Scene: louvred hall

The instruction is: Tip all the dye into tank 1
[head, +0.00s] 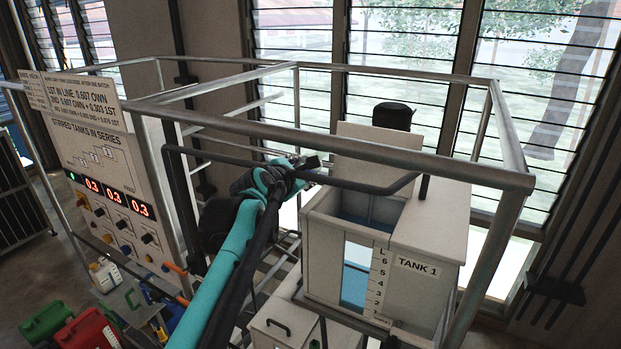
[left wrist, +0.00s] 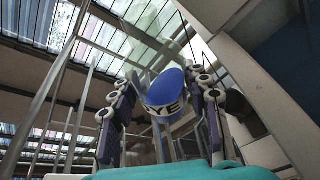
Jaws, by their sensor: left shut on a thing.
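Tank 1 (head: 418,266) is a pale box with a level scale and a label on its front. Its open top shows a dark blue inside, and blue shows through the front window. My left gripper (head: 306,166) is at the railing, just left of and above the tank's opening. In the left wrist view its two jointed fingers are shut on a clear dye vessel (left wrist: 166,112) with a blue content and a white band reading "YE". The vessel cannot be made out in the head view. My right gripper is not in view.
A control panel (head: 106,190) with red 0.3 readouts stands at left. Red (head: 88,330) and green (head: 46,321) cans stand low at left.

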